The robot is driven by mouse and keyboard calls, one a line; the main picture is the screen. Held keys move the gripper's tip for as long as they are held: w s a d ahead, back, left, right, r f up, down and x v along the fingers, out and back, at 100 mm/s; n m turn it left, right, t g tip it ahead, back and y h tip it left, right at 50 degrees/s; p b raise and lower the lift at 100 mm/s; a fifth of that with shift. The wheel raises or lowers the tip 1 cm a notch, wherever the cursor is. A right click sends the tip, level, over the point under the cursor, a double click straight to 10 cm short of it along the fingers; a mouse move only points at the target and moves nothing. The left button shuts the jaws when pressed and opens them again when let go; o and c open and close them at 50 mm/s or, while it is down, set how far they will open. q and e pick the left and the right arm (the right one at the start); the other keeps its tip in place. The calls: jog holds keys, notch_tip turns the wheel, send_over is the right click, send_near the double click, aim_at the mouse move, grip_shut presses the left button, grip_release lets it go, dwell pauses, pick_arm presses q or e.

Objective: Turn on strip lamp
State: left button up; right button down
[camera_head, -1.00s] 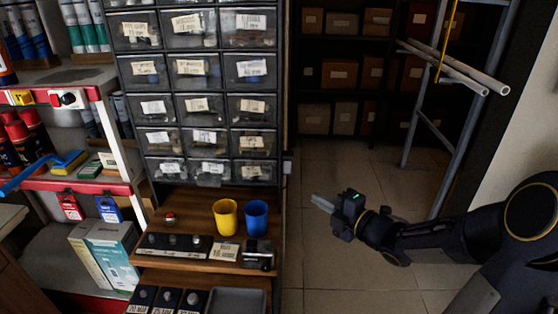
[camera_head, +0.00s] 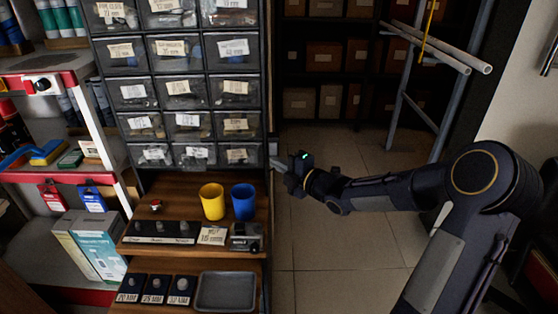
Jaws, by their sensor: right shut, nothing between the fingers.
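My right gripper (camera_head: 276,164) is shut and empty. Its fingertips are at the right edge of the drawer cabinet (camera_head: 268,100), just below a small grey box (camera_head: 273,148) on the cabinet's side. I cannot tell whether the fingertips touch the box or the cabinet, or whether the box is a switch. No strip lamp can be made out in this view. My left gripper is not in view.
A wooden ledge below the drawers holds a yellow cup (camera_head: 212,204), a blue cup (camera_head: 243,203) and a red button (camera_head: 156,204). A grey tray (camera_head: 225,307) lies lower. A metal ladder-like frame (camera_head: 400,110) stands behind my right arm. The tiled floor between is clear.

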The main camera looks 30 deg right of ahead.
aim_at(273, 149)
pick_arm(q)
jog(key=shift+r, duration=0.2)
pick_arm(e)
jog(key=shift+w+d+f, duration=0.1)
jog(key=shift+w+d, duration=0.25)
jog(key=shift+w, duration=0.25)
jog(key=shift+w+d+f, duration=0.1)
jog(key=shift+w+d, duration=0.25)
jog(key=shift+w, duration=0.25)
